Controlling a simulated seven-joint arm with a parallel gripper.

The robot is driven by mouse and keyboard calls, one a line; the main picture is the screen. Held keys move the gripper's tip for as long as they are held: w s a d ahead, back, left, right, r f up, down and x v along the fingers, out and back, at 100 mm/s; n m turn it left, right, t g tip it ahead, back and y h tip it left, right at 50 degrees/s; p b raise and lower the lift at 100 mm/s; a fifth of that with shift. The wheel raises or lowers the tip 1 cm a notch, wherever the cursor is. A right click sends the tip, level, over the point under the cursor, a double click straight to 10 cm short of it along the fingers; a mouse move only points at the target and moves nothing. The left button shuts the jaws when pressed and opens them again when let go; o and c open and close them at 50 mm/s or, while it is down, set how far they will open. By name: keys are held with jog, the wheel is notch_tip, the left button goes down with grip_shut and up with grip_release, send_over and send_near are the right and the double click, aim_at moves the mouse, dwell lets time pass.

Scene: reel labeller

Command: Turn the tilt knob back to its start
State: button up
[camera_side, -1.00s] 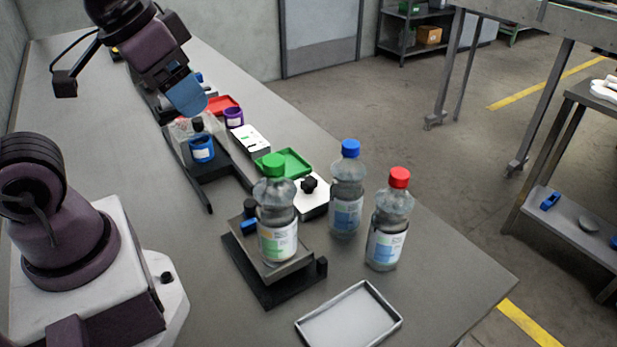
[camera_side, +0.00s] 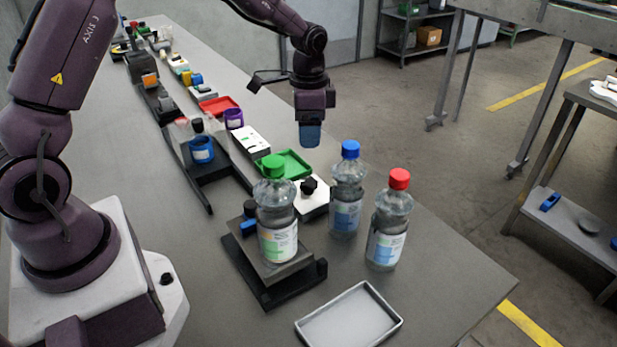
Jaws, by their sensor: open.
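My gripper (camera_side: 310,143) has blue fingers and points down, open, in the air above the area of the green tray and a white box (camera_side: 314,203). It appears apart from everything. A black knob (camera_side: 309,186) stands on that white box, below the gripper in the picture. Another dark knob-like part (camera_side: 250,208), with a blue piece beside it, is at the back left of a dark stand (camera_side: 277,290). No label shows which is the tilt knob. A green-capped bottle (camera_side: 277,235) stands on the stand's plate and hides part of it.
A blue-capped bottle (camera_side: 346,200) and a red-capped bottle (camera_side: 388,230) stand right of the stand. A green tray (camera_side: 302,172) lies behind the white box. A metal tray (camera_side: 377,336) is at the front. The right table edge (camera_side: 470,235) has clear surface beside it.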

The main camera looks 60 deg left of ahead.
aim_at(308, 181)
jog(key=shift+m, duration=0.4)
notch_tip(308, 181, down, 13)
jog(key=shift+r, duration=0.1)
jog(key=c, duration=0.9)
